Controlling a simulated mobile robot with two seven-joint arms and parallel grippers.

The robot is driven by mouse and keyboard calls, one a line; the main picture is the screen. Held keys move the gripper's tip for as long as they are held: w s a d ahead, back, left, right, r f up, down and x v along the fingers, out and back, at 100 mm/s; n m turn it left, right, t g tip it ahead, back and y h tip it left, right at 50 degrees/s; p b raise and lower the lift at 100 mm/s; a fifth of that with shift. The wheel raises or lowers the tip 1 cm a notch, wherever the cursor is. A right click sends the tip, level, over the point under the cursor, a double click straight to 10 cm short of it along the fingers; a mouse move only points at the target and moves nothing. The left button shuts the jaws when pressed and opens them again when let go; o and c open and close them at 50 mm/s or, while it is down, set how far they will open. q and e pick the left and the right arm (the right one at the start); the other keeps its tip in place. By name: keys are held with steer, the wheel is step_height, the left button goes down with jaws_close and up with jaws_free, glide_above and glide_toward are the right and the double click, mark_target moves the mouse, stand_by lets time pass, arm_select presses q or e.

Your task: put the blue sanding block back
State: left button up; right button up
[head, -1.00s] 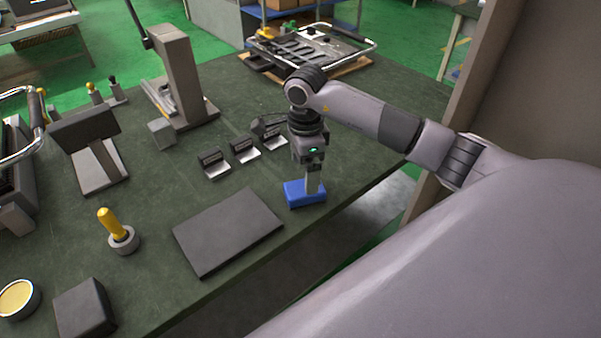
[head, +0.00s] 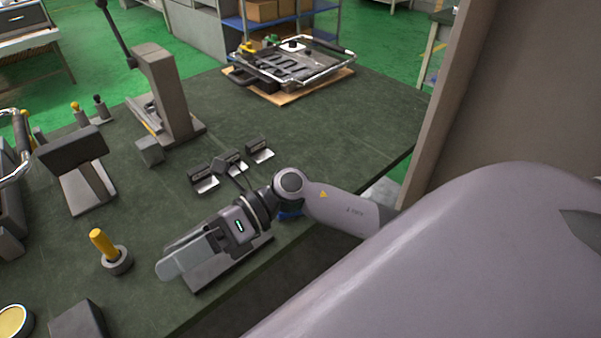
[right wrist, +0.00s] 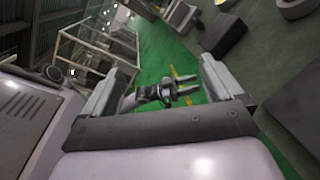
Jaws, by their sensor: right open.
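The blue sanding block (head: 290,214) lies on the dark green table near its front edge, mostly hidden behind my right arm. My right gripper (head: 172,266) is open and empty. It points left over the dark flat plate (head: 206,284), away from the block. Its two fingers (right wrist: 165,90) stand apart in the right wrist view with nothing held between them. Farther off, between those fingers, a small two-pronged gripper, apparently my left one (right wrist: 185,86), shows against the green floor with its prongs apart. The block does not show in the right wrist view.
Several small metal-and-black blocks (head: 230,166) stand behind the plate. A yellow-handled tool in a round holder (head: 110,252) stands left of it. A grey upright press (head: 168,95) and a framed tray (head: 290,62) stand farther back. The table's right part is clear.

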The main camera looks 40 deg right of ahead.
steer(key=w+d+f+m+t+h, duration=0.1)
steer(key=d+f+m+t+h, duration=0.3)
steer(key=m+t, duration=0.75)
steer(key=w+d+f+m+t+h, duration=0.1)
steer(key=d+f+m+t+h, duration=0.3)
steer(key=m, duration=1.5)
steer(key=s+d+f+m+g+h, duration=0.3)
steer(key=s+f+m, duration=0.2)
steer(key=f, duration=0.2)
steer(key=s+d+f+m+g+h, duration=0.3)
steer(key=s+f+m, duration=0.3)
steer(key=f, duration=0.2)
steer(key=shift+s+d+f+h, duration=0.2)
steer(key=shift+d+f+h, duration=0.1)
steer(key=shift+d, duration=0.05)
